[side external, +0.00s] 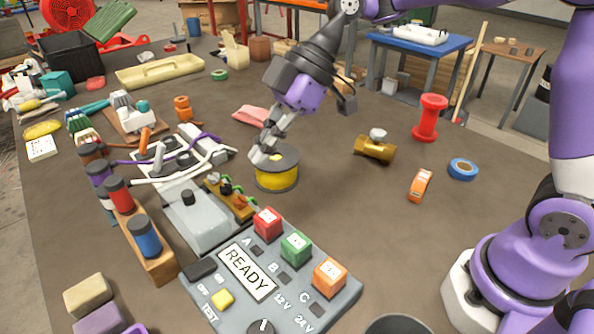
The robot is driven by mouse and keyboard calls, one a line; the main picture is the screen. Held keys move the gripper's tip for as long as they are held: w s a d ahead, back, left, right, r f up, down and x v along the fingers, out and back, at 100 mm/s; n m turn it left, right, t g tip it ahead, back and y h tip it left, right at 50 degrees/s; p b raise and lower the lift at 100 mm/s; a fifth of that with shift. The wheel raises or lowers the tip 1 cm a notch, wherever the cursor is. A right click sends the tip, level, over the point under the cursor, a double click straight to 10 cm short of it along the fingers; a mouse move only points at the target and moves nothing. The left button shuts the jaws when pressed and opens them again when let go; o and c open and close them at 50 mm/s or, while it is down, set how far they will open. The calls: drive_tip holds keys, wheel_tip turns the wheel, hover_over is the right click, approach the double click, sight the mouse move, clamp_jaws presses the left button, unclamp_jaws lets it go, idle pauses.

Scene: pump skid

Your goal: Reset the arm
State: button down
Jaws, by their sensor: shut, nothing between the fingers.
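My gripper (262,157) is shut and empty. It points down and to the left from my purple arm in the side external view. Its fingertips are right at the upper left of a yellow and dark round canister (277,176) on the table. I cannot tell whether they touch it or only pass in front of it. Part of the canister's top is hidden behind the fingers.
A control box (247,273) reading READY stands in front, with red, green and orange blocks on it. A grey pump unit (197,219) and a wooden rack (150,254) are at left.

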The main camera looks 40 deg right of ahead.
drive_tip(key=s+d+m+t+h, duration=0.4)
drive_tip(key=s+d+m+h, duration=0.3)
drive_tip(key=s+d+m, duration=0.5)
drive_tip(key=d+m, duration=0.3)
drive_tip(key=shift+d, duration=0.1)
idle(0.5)
